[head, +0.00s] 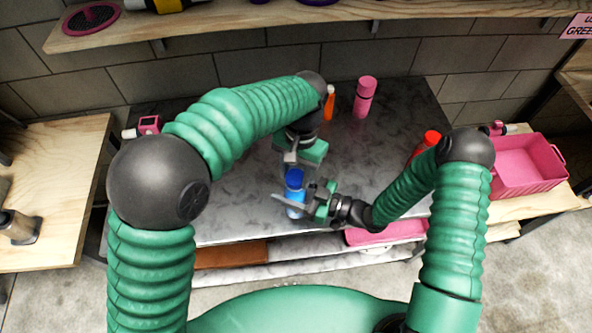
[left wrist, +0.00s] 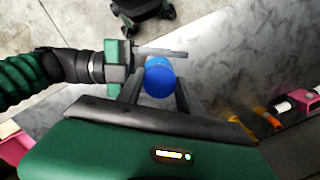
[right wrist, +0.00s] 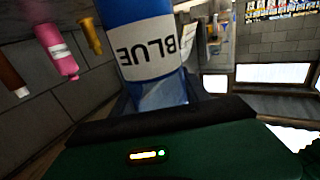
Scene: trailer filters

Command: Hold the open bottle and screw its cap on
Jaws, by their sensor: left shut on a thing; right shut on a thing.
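The blue bottle (head: 296,207) is upright near the front middle of the dark marbled table, its dark blue cap (head: 294,177) at its top. My left gripper (head: 293,168) comes down from above and is shut on the cap; in the left wrist view the round cap (left wrist: 160,82) sits between its fingers. My right gripper (head: 300,203) comes from the right and is shut on the bottle body. In the right wrist view the bottle's white label (right wrist: 150,48) reads BLUE upside down. Cap and bottle look in line, but I cannot tell whether the threads meet.
A pink bottle (head: 365,97) and an orange bottle (head: 329,103) stand at the back of the table. A red-topped bottle (head: 429,140) stands behind my right arm. A pink crate (head: 530,190) is at the right. The table between is clear.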

